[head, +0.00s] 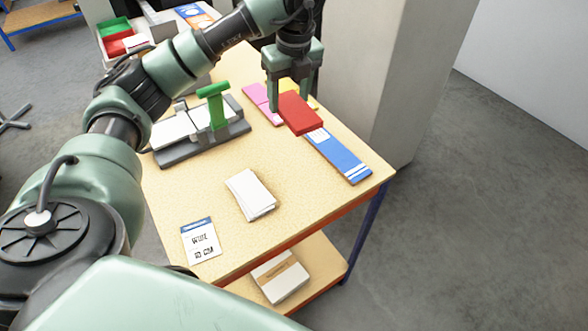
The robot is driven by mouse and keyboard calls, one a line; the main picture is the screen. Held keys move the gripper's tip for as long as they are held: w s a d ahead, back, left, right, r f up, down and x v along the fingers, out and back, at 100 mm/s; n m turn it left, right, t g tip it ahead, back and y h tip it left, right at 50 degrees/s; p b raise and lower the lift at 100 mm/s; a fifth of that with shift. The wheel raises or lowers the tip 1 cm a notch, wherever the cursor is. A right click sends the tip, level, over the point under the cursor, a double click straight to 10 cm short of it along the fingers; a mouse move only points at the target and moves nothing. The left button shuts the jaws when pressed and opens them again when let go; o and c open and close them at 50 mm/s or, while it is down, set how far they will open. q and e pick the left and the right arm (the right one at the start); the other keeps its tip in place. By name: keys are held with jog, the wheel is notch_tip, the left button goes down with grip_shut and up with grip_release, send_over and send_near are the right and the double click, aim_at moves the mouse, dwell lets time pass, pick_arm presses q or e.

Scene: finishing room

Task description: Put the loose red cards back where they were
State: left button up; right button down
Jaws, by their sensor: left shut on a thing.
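A red card stack (301,115) is in my left gripper (293,100), which is shut on it above the far right part of the table. I cannot tell how many cards it holds. Below and beside it on the tabletop lie a blue strip (340,157) with white stripes, a pink strip (261,101) and a mostly hidden yellow strip. The red stack hides part of these strips. My right gripper is not in view.
A grey machine with a green handle (214,105) stands on the table (185,185). A white card stack (250,195) and a printed sign (200,241) lie in front. Green and red trays (120,40) are behind. A pale pillar (380,70) stands beside the table.

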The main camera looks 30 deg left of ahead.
pick_arm(q)
jog(key=shift+w+a+f+n, duration=0.1)
jog(key=shift+a+f+n, duration=0.05)
jog(key=shift+n, duration=0.25)
notch_tip(320, 180, down, 7)
jog(key=b, duration=0.1)
jog(key=p, duration=0.1)
send_over(288, 164)
jog(key=f, duration=0.7)
jog(key=shift+d+f, duration=0.15)
jog(key=shift+d, duration=0.2)
notch_tip(288, 164, down, 5)
jog(key=shift+r+p, duration=0.15)
jog(key=shift+p, duration=0.45)
jog(key=shift+f, duration=0.3)
